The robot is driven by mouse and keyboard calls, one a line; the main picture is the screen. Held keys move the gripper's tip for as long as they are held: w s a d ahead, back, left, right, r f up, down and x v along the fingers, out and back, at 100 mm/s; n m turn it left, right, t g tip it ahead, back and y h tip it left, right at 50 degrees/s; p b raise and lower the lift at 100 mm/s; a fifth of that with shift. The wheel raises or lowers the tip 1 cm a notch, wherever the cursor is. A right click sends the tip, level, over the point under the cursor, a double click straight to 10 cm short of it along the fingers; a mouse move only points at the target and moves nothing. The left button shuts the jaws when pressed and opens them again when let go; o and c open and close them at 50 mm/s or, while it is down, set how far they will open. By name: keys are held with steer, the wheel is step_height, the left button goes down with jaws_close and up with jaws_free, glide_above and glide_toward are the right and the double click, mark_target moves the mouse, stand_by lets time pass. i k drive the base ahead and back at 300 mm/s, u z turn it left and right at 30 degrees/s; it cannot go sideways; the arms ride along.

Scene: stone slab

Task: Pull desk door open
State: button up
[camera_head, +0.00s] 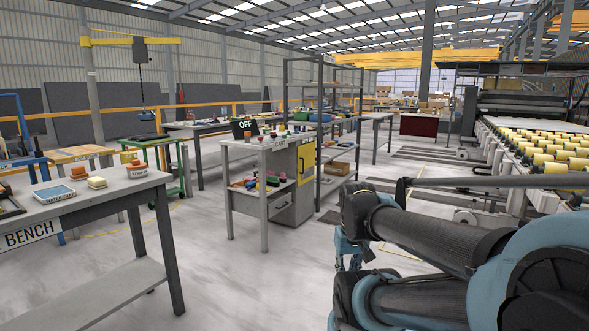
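The grey desk (236,185) stands near the middle of the camera_head view, with small items on its top and shelf. Its right side is a cabinet with a yellow upper door panel (306,156) that has a dark mark on it. The door looks shut. My gripper (349,256) seems to be the small teal part below my arm, in front and right of the desk. It appears apart from the door. My arm links hide much of it, so its fingers cannot be made out.
A grey bench (85,208) with small blocks stands at the front left. A tall open rack (335,130) stands just behind the cabinet. A roller conveyor (540,150) runs along the right. Bare floor (235,275) lies between the bench and my arm.

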mark_target(307, 152)
steer(key=u, duration=0.05)
steer(key=i, duration=1.3)
steer(key=z, duration=0.25)
steer(key=i, duration=1.9)
steer(key=z, duration=0.3)
